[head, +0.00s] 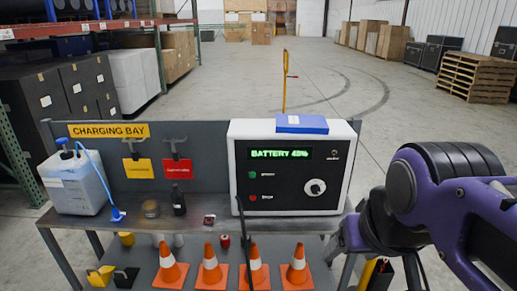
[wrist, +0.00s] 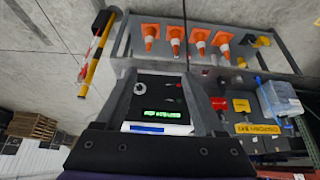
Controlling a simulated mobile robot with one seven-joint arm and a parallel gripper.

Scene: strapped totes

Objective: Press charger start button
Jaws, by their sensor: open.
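The charger (head: 343,150) is a white box with a dark front panel on the bench's right end. Its green display (head: 281,154) reads BATTERY 45%. A green button (head: 252,175) sits on the panel's left above a red button (head: 252,197), with a white dial (head: 315,187) to the right. The button labels are too small to read. In the wrist view my gripper (wrist: 160,75) is open and empty, its fingers apart with the charger panel (wrist: 150,95) seen upside down between them. No contact with the panel shows. In the head view my purple arm is right of the charger.
A blue item (head: 301,124) lies on the charger. A jug (head: 75,185) and small bottles stand left on the bench (head: 130,228). Orange cones (head: 211,268) line the lower shelf. A dark cable hangs before the charger's left edge. A yellow post (head: 285,82) stands behind.

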